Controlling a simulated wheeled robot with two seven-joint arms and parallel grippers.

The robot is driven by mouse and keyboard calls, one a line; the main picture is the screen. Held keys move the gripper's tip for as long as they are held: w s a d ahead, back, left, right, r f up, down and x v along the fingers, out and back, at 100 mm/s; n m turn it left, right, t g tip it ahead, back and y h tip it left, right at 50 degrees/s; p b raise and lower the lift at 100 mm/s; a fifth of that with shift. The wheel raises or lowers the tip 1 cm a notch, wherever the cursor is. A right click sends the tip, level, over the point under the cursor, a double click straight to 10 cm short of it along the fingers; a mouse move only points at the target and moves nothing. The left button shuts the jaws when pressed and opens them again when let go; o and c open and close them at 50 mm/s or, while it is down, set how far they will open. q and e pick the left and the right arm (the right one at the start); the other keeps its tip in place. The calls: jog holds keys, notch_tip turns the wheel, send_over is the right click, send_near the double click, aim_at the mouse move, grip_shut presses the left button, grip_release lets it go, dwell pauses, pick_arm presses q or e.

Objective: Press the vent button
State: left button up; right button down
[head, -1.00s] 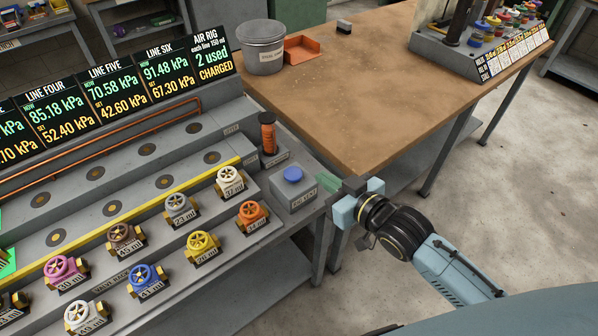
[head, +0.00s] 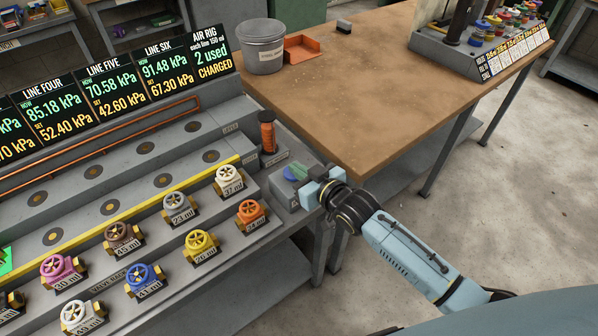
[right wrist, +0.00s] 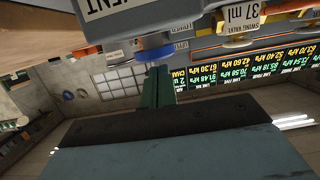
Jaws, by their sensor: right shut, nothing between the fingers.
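The blue vent button (head: 290,174) sits on a small grey box (head: 281,190) at the right end of the grey rig. In the right wrist view, which looks upside down, the blue button (right wrist: 155,50) lies right at the fingertips (right wrist: 157,72), beside the box labelled VENT (right wrist: 112,8). I cannot tell whether the fingers touch the button or whether it is pressed in. My left gripper is not in view.
An orange-and-black handle (head: 267,132) stands just behind the box. Coloured valves (head: 250,211) line the stepped rig to the left. The AIR RIG display (head: 210,55) reads 2 used, CHARGED. A brown table (head: 370,90) holds a grey bucket (head: 262,50) and an orange tray (head: 304,47).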

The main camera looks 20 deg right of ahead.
jog(key=shift+f, duration=0.25)
notch_tip(320, 180, down, 2)
jog(key=shift+f+b, duration=0.1)
jog(key=shift+b, duration=0.35)
jog(key=shift+s+f, duration=0.2)
jog(key=shift+f, duration=0.05)
notch_tip(320, 180, up, 5)
jog(key=p, duration=0.5)
jog(key=shift+w+r, duration=0.15)
jog(key=v, duration=1)
jog(key=shift+w, duration=0.1)
